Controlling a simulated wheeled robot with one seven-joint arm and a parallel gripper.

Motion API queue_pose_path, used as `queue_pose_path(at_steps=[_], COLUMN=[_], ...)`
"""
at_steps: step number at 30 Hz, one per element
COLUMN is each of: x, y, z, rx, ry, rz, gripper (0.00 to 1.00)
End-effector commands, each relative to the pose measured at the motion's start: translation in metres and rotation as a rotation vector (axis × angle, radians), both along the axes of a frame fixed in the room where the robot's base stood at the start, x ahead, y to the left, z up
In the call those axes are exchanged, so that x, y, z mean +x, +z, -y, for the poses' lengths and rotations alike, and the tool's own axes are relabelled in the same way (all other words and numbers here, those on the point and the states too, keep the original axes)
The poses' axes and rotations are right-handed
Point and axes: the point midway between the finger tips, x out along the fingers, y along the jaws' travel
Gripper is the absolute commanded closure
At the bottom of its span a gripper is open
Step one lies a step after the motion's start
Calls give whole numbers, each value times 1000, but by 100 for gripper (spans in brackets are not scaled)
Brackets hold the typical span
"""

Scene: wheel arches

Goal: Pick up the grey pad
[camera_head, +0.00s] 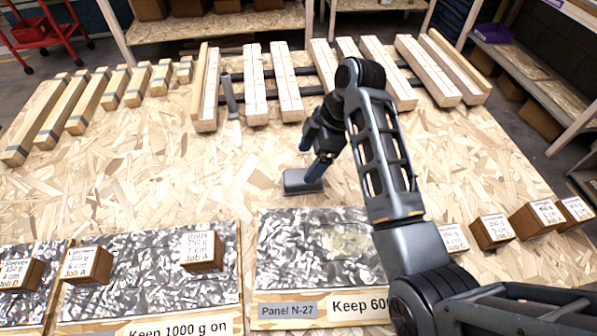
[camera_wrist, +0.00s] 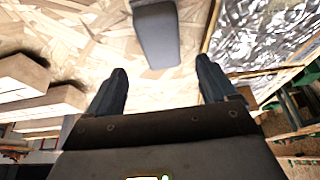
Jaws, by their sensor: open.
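The grey pad (camera_head: 301,182) lies flat on the chipboard table, near the middle, just behind the foil-covered panel with the "Panel N-27" label. My gripper (camera_head: 317,168) is above and close to the pad, and its fingers partly cover the pad's right side in the head view. In the wrist view the grey pad (camera_wrist: 156,32) shows as a long dark block at the top, ahead of the fingertips. My open fingers (camera_wrist: 161,75) stand apart on either side with nothing between them. I cannot tell the exact height of the fingertips over the table.
Foil panels (camera_head: 150,290) with labelled wooden blocks (camera_head: 201,250) line the front. More labelled blocks (camera_head: 535,220) sit at the right. Pale wooden beams (camera_head: 255,85) lie along the back, with a grey upright piece (camera_head: 229,95) among them. Bare chipboard (camera_head: 150,170) lies left of the pad.

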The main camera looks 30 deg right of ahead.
Motion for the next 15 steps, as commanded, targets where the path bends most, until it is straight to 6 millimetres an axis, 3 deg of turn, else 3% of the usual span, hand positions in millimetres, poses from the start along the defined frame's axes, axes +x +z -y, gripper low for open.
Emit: queue_pose_path(at_steps=[15], x=[4], y=[-57], z=[-19], rx=[0], ry=[-1], rz=[-1], gripper=[15])
